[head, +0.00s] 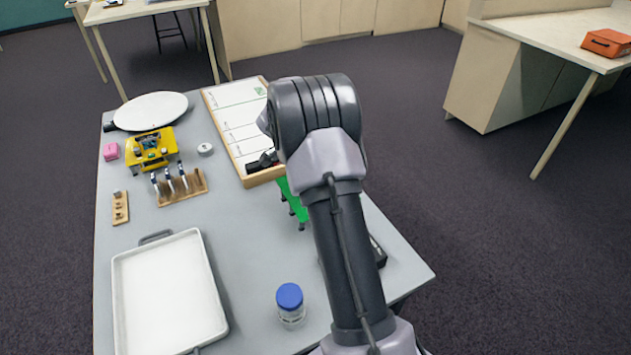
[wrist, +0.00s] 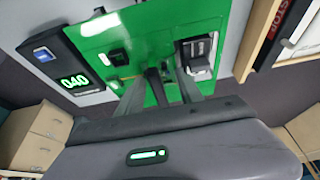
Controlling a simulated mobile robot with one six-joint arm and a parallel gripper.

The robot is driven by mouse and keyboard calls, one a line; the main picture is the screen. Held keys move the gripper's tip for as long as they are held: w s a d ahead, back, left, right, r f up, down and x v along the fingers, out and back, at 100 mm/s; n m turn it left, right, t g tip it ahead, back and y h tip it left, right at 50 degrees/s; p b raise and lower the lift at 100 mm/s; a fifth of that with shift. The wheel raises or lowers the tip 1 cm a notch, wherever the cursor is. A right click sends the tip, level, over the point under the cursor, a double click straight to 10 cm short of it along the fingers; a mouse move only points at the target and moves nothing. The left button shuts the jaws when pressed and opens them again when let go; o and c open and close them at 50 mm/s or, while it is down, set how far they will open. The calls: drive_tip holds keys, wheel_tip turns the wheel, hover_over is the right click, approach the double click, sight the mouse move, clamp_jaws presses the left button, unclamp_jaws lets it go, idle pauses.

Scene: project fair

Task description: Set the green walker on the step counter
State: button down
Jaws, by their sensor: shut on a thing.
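The green walker (head: 294,205) shows partly behind my arm in the head view, with dark feet below its green body. In the wrist view the walker (wrist: 150,38) is a wide green plate with black and grey blocks on it. My gripper (wrist: 168,82) is shut on the walker's green body. In the head view my arm hides the gripper's fingers. The step counter (wrist: 62,68) is a black box with a green "040" readout, left of the walker in the wrist view. In the head view a dark edge of it (head: 378,251) shows right of my arm.
A framed whiteboard (head: 233,118) lies behind the walker. A blue-lidded jar (head: 290,303) stands near the front, and a white tray (head: 168,295) lies at left. A yellow device (head: 152,149) and a tool rack (head: 182,188) are farther left. The grey tabletop (head: 243,235) is bare mid-table.

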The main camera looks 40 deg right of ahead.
drive_tip(key=shift+f, duration=0.15)
drive_tip(key=c, duration=0.8)
unclamp_jaws()
drive_tip(key=shift+o, duration=0.2)
drive_tip(key=s+a+r+n+t+p, duration=0.1)
drive_tip(key=a+r+n+p, duration=0.15)
drive_tip(key=a+r, duration=0.55)
drive_tip(key=s+a+r+n+t+p, duration=0.1)
drive_tip(key=a+r+p, duration=0.25)
drive_tip(key=r, duration=0.85)
drive_tip(key=s+a+r+n+t+y, duration=0.2)
drive_tip(key=s+a+n, duration=0.4)
drive_tip(key=s+a, duration=0.5)
drive_tip(key=s+a+r+n+t+y, duration=0.2)
drive_tip(key=s+a+r+n+y, duration=0.2)
drive_tip(key=s+a+n, duration=0.3)
drive_tip(key=s+a, duration=0.4)
drive_tip(key=a, duration=0.1)
drive_tip(key=shift+s+a+t+b, duration=0.15)
drive_tip(key=shift+s+t+b, duration=0.2)
drive_tip(key=shift+t, duration=0.05)
